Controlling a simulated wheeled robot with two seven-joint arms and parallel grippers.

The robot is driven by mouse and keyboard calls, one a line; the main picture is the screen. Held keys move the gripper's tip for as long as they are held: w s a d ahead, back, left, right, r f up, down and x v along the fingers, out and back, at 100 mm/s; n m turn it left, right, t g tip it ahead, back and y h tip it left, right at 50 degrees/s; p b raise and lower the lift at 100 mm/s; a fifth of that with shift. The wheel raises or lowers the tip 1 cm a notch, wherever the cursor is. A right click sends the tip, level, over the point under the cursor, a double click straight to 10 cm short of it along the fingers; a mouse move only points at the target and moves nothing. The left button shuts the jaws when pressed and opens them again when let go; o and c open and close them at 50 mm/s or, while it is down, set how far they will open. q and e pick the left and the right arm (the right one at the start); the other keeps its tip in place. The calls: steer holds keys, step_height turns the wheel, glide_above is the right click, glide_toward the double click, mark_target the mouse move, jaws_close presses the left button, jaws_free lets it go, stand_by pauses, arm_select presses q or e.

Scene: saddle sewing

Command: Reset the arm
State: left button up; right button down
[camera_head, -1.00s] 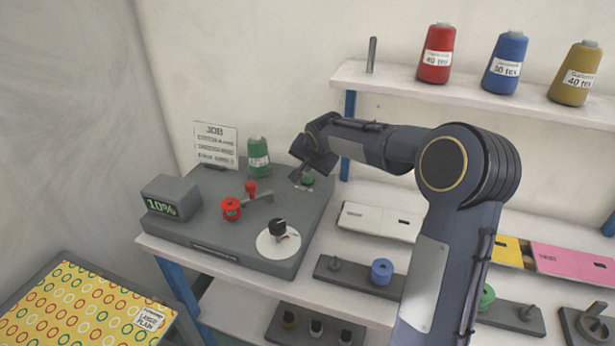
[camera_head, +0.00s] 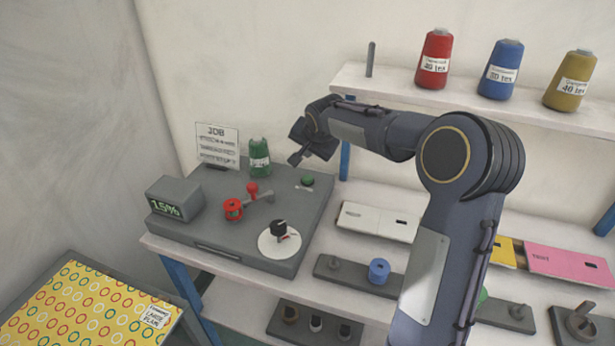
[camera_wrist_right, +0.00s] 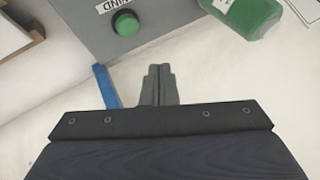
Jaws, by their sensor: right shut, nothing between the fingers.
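My right gripper (camera_head: 297,158) is above the back right part of the grey winding machine (camera_head: 320,200). Its fingers are together with nothing between them, as the right wrist view (camera_wrist_right: 158,70) also shows. The green button (camera_head: 307,180) on the machine is just below the gripper and apart from it. That button shows in the right wrist view (camera_wrist_right: 126,24) ahead of the fingers, under a partly cut-off label. The machine's display box (camera_head: 176,198) reads 15%. My left gripper is not in view.
A shelf (camera_head: 470,97) holds red, blue and yellow thread cones at the right.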

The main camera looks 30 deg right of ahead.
stand_by(0.4)
steer(key=shift+s+a+r, duration=0.1)
steer(key=shift+s+r, duration=0.05)
steer(key=shift+s, duration=0.15)
steer(key=s+a+r+n+y, duration=0.1)
steer(key=s+a+r+n, duration=0.15)
steer(key=s, duration=0.55)
steer(key=s+a+r+n+y, duration=0.1)
steer(key=s+a+n, duration=0.15)
steer(key=s, duration=0.55)
steer(key=s+a+f+n+y, duration=0.1)
steer(key=s+a+f, duration=0.1)
steer(key=s, duration=0.4)
steer(key=s+a+f+n+g+y, duration=0.1)
steer(key=s+a+f+n, duration=0.1)
steer(key=s+a, duration=0.3)
steer(key=s+a+f+n+y, duration=0.1)
steer(key=s+a, duration=0.3)
steer(key=s, duration=0.5)
steer(key=shift+s+a+f+n+g, duration=0.25)
steer(key=shift+f+n, duration=0.25)
steer(key=shift+f, duration=0.3)
